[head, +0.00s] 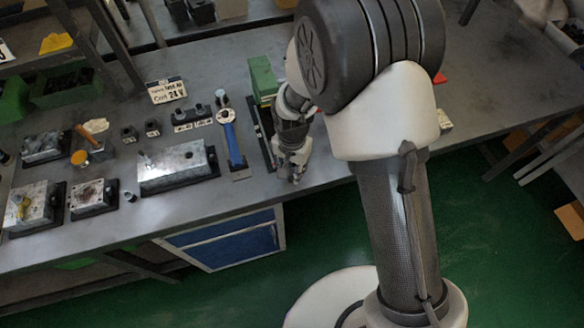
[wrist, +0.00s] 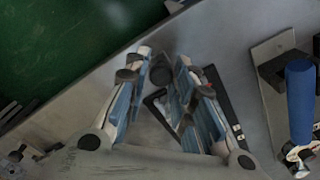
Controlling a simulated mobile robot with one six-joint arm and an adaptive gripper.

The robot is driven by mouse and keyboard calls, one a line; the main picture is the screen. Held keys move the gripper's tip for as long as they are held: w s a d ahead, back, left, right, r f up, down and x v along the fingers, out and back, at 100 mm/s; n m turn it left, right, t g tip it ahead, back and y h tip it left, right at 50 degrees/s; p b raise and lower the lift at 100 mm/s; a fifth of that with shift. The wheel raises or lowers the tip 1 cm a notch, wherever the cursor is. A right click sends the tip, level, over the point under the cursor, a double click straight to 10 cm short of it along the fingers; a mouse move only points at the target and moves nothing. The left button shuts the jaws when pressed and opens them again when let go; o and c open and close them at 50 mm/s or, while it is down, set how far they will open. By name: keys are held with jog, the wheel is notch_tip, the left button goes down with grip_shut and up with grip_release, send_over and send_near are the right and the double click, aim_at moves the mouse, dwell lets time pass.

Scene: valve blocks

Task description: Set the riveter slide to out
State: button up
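My gripper (head: 291,176) is low over the front edge of the bench, beside a black rail (head: 262,138) that runs forward from a green block (head: 263,78). I take this rail and block to be the riveter and its slide. In the wrist view my gripper's two fingers (wrist: 163,62) stand apart. A dark round knob (wrist: 161,74) shows between their tips; I cannot tell whether they touch it. The black rail (wrist: 222,105) also shows just right of the fingers there. My arm and gripper hide part of the riveter in the head view.
A blue-handled tool (head: 233,142) stands left of the rail; its handle (wrist: 300,100) is at the right in the wrist view. Metal valve blocks (head: 178,165) and a sign (head: 167,91) lie further left. The bench right of my arm is mostly clear.

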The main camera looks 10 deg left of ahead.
jog(key=o, duration=0.4)
jog(key=shift+s+d, duration=0.15)
jog(key=shift+s, duration=0.05)
jog(key=shift+w, duration=0.1)
jog(key=shift+r, duration=0.3)
notch_tip(320, 180, up, 11)
jog(key=shift+r, duration=0.15)
